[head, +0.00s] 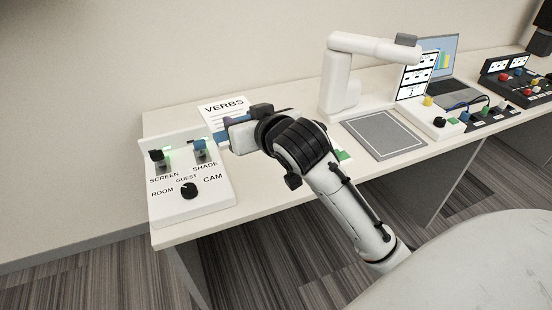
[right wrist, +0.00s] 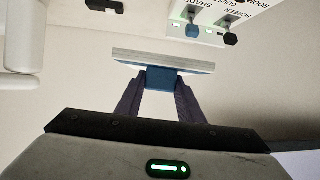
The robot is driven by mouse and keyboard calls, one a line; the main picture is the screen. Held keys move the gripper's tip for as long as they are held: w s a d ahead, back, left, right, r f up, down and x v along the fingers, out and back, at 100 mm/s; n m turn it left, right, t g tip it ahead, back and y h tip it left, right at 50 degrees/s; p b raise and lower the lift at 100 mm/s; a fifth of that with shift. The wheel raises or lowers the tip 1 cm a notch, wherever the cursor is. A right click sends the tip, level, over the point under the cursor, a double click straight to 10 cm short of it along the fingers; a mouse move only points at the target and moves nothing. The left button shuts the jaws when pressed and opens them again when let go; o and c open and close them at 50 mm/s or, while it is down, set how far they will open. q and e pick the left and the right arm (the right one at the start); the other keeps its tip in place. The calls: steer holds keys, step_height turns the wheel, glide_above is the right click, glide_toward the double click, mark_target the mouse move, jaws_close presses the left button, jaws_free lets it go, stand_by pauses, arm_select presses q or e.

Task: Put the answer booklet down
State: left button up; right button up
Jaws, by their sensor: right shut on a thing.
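My right gripper (head: 228,130) reaches over the left end of the desk, beside the switch panel. In the right wrist view my right gripper (right wrist: 162,80) is shut on the blue block-like part of a thin, pale slab with a blue edge, which I take to be the answer booklet (right wrist: 163,60). The slab is seen nearly edge-on. In the head view the gripper and wrist hide much of it. I cannot tell whether it touches the desk. My left gripper is not in view.
The switch panel (head: 190,208) with SCREEN, SHADE and CAM labels stands at the left end. A VERBS sheet (head: 222,107) is behind my gripper. A grey mat (head: 383,134), a white desk arm (head: 338,85), a laptop (head: 440,65) and control boxes are to the right.

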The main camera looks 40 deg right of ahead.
steer(key=w+d+f+h, duration=0.1)
steer(key=w+d+f, duration=0.1)
steer(key=d+f, duration=0.7)
glide_above(272, 179)
steer(key=shift+m, duration=0.4)
step_height(272, 179, down, 7)
steer(key=shift+f, duration=0.1)
steer(key=shift+f+b, duration=0.55)
steer(key=shift+f, duration=1.75)
steer(key=shift+f, duration=0.1)
steer(key=o, duration=0.7)
steer(key=shift+f, duration=0.1)
steer(key=shift+c, duration=0.2)
steer(key=o, duration=0.4)
steer(key=shift+o, duration=0.2)
